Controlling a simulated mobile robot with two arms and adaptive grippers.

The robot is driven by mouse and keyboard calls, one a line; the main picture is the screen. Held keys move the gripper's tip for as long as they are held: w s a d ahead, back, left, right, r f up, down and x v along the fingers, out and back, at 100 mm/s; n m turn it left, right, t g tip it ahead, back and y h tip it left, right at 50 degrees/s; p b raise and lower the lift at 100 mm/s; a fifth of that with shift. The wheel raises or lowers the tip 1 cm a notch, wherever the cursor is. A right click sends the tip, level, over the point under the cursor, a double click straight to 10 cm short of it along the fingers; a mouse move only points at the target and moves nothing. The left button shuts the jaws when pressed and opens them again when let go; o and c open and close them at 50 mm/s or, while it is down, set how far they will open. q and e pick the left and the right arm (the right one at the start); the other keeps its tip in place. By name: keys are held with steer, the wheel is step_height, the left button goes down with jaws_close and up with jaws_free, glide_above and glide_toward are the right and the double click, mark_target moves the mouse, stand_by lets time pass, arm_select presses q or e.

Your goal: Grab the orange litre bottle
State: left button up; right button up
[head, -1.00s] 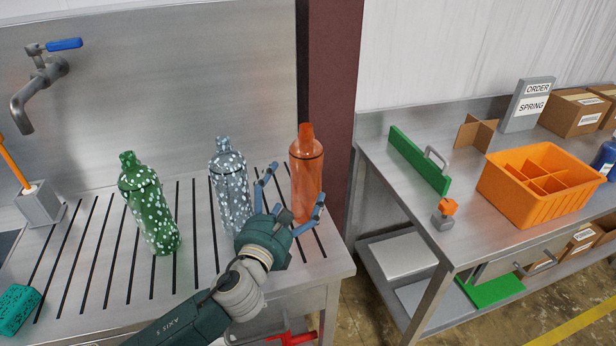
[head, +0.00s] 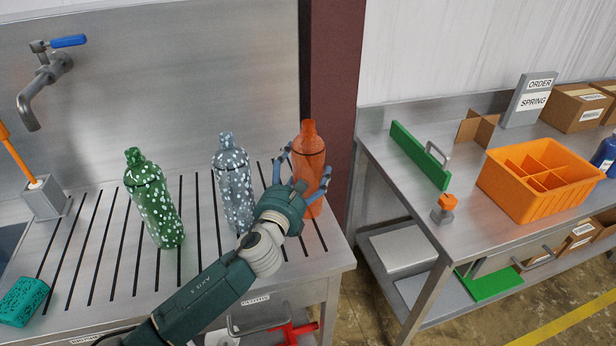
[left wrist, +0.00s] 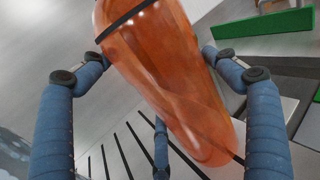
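The orange bottle (head: 309,150) stands upright at the right end of the slatted steel drainer (head: 110,290). My left gripper (head: 305,185) is around it, with a finger on either side. In the left wrist view the orange bottle (left wrist: 165,80) fills the space between the blue fingers (left wrist: 155,90). The fingertips are close to the bottle, with the left one seemingly at its edge; firm contact cannot be made out. The bottle's lower part is partly hidden by the hand in the head view. My right gripper is not in view.
A speckled grey-blue bottle (head: 233,185) and a speckled green bottle (head: 154,200) stand to the left on the drainer. A tap (head: 45,85) is at the back left. An orange divided crate (head: 530,205) stands on the right-hand table. A dark red post (head: 332,90) rises behind.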

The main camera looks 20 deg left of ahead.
arm_select(q)
steer(key=c, duration=0.4)
steer(key=shift+r, duration=0.1)
